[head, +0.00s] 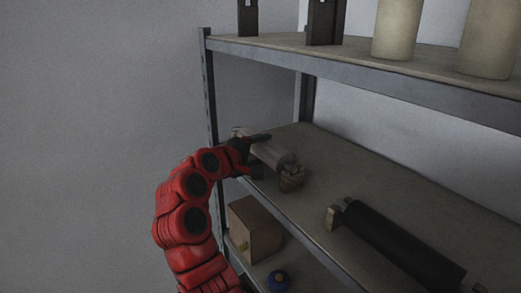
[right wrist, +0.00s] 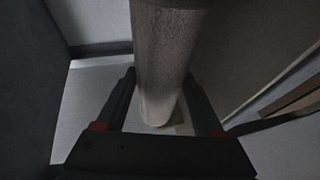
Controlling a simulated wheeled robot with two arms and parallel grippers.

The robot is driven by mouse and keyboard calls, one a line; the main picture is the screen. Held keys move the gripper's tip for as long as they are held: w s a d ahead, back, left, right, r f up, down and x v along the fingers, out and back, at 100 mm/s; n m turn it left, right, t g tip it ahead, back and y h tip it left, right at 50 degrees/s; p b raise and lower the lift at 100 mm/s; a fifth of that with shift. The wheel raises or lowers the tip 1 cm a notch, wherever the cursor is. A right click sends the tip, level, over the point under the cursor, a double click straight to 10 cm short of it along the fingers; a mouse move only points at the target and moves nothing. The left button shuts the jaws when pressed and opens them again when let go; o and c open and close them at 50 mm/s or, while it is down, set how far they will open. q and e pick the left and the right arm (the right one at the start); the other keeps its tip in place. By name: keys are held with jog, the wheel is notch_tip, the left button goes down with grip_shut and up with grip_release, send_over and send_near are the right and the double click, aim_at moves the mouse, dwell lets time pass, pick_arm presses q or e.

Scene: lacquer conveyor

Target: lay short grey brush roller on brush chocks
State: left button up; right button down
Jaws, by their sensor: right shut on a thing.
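The short grey brush roller (head: 271,153) is at the left end of the middle shelf in the head view. My right gripper (head: 254,150) is shut on it, with a finger across its body. In the right wrist view the roller (right wrist: 165,55) runs between the two fingers of the gripper (right wrist: 161,105). A wooden brush chock (head: 291,181) stands at the roller's near end. I cannot tell whether the roller rests on it or hangs just above. The far end is partly hidden by my gripper, so its support is unclear. My left gripper is not in view.
A long black roller (head: 402,246) lies to the right on the same shelf, with a wooden block (head: 333,217) at its end. The upper shelf (head: 350,63) overhangs and carries cream cylinders (head: 398,28).

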jog(key=shift+d+f, duration=0.1)
jog(key=shift+d, duration=0.05)
jog(key=shift+s, duration=0.1)
grip_release()
jog(key=shift+s+a, duration=0.2)
jog(key=b+v, duration=0.6)
jog(key=v, duration=1.1)
